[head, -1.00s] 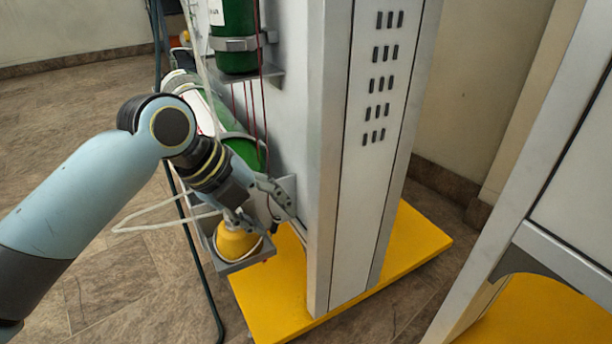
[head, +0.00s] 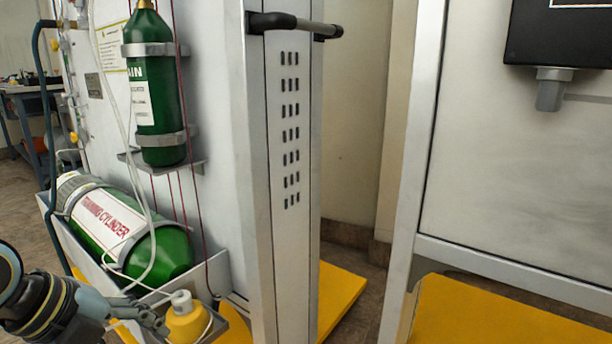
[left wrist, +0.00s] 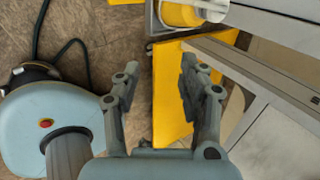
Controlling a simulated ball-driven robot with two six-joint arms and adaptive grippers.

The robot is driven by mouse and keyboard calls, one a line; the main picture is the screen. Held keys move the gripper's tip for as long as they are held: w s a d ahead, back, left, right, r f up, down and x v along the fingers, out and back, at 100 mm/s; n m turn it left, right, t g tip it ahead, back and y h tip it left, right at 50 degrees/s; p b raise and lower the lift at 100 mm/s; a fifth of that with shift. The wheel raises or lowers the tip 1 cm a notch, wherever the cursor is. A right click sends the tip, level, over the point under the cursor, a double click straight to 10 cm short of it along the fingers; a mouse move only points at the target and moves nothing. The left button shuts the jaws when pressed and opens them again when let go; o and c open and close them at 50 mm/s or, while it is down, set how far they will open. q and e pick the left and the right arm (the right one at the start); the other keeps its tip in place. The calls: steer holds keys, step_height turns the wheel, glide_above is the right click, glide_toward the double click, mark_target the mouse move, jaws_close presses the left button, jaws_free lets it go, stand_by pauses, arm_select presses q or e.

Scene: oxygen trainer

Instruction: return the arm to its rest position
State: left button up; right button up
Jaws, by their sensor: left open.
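My left gripper (head: 148,314) is at the lower left of the head view, just left of a yellow bottle (head: 187,325) with a white top. In the left wrist view the two fingers (left wrist: 160,70) are spread apart with only floor and yellow base between them. The yellow bottle also shows at the top of that view (left wrist: 183,14), beyond the fingertips. It sits in a small grey holder on the trainer's side; the holder is partly cut off by the frame. My right gripper is in neither view.
The grey trainer cabinet (head: 258,200) stands close to the right of my gripper, on a yellow base (head: 340,296). A green training cylinder (head: 160,252) lies in a tray; a smaller green cylinder (head: 160,95) stands above. A hose (head: 45,130) and thin tubes hang nearby.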

arm_select(q)
steer(key=s+a+f+n+g+y+p, duration=0.1)
steer(key=s+a+f+n+g+p, duration=0.15)
steer(key=s+f+n+p, duration=0.55)
steer(key=s+a+f+n+g+y+p, duration=0.25)
steer(key=s+f+p, duration=0.35)
steer(key=s+f, duration=0.6)
steer(key=s+a+f+n+p, duration=0.1)
steer(key=s+f+n, duration=0.1)
steer(key=s+n, duration=0.5)
steer(key=s+a+f+n+y+p, duration=0.1)
steer(key=s+f+n, duration=0.2)
steer(key=s, duration=1.4)
steer(key=n, duration=0.4)
steer(key=shift+s+a+f+p, duration=0.35)
steer(key=shift+s+a, duration=0.05)
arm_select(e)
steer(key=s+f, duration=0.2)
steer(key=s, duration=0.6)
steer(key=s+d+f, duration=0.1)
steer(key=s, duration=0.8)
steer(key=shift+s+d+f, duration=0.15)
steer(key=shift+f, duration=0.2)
